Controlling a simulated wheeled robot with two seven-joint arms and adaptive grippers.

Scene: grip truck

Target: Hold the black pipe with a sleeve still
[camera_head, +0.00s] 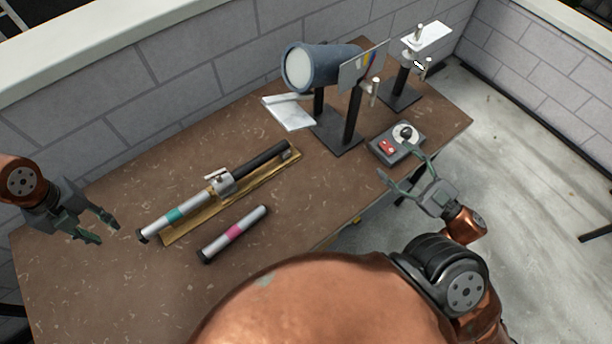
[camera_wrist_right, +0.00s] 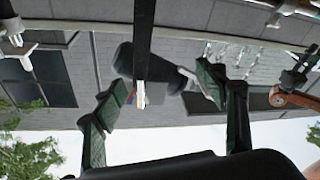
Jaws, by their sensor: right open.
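The black pipe (camera_head: 262,159) lies on a yellowish wooden holder (camera_head: 242,205) on the brown table. A silver sleeve (camera_head: 223,182) with a small handle on top sits at its left end. A silver tube with a teal band (camera_head: 174,215) lies in line with it, its right end by the sleeve. My left gripper (camera_head: 107,231) is open and empty, left of the teal-banded tube and apart from it. My right gripper (camera_head: 400,164) is open and empty near the red-buttoned box, well right of the pipe. Its spread fingers show in the right wrist view (camera_wrist_right: 165,84).
A silver tube with a pink band (camera_head: 234,234) lies in front of the holder. A grey lamp-like cylinder (camera_head: 322,68) on black stands, a white plate (camera_head: 289,112) and a control box (camera_head: 394,143) stand toward the right. A block wall borders the table's back.

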